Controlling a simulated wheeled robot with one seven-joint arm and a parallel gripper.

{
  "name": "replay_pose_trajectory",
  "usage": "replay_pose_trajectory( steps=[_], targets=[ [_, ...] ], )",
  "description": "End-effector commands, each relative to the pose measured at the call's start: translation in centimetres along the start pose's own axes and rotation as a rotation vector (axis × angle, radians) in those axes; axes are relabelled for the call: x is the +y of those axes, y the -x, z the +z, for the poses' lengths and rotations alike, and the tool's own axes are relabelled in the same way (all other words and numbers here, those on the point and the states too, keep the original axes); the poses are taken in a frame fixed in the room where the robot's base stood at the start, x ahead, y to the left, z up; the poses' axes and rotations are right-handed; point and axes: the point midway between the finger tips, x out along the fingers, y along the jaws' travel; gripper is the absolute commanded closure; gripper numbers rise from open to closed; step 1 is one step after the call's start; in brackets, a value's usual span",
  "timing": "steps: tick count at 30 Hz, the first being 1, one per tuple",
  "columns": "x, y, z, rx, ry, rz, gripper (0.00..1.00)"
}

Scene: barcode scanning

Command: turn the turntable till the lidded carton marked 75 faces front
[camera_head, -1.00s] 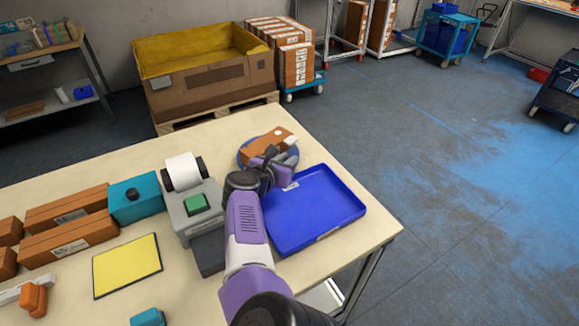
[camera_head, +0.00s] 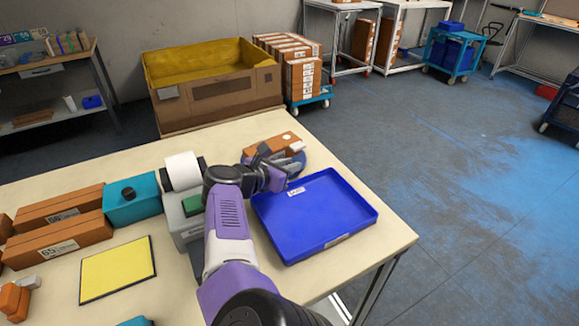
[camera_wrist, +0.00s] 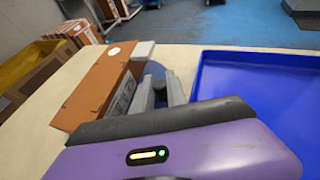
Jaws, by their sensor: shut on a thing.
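The turntable (camera_head: 293,166) is a blue disc at the far side of the table, partly hidden by my gripper. The brown carton (camera_head: 268,148) lies across it, with a round white spot on top and a pale grey block (camera_head: 297,148) at its right end. In the wrist view the carton (camera_wrist: 102,85) has a printed label on the side toward my gripper, too slanted to read. My gripper (camera_wrist: 160,92) is shut beside the carton, over the disc (camera_wrist: 180,90). A dark peg (camera_wrist: 158,80) shows between its fingers; its lower part is hidden.
A blue tray (camera_head: 345,197) lies close to the right of my gripper.

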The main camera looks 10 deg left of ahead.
Motion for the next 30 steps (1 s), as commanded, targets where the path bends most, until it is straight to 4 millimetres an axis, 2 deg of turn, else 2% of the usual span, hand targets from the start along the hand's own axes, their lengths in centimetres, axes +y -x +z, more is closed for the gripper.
replay_pose_trajectory(
  steps=[3, 4, 7, 19, 30],
  targets=[
    [0.0, 0.0, 0.4, -0.006, -0.001, 0.0, 1.0],
    [0.0, 0.0, 0.4, -0.006, -0.001, 0.0, 0.79],
    [0.0, 0.0, 0.4, -0.005, -0.001, 0.0, 0.61],
    [0.0, 0.4, 0.2, -0.002, 0.0, 0.001, 0.61],
    [0.1, 4.9, 0.3, -0.004, 0.0, 0.002, 0.61]
  ],
)
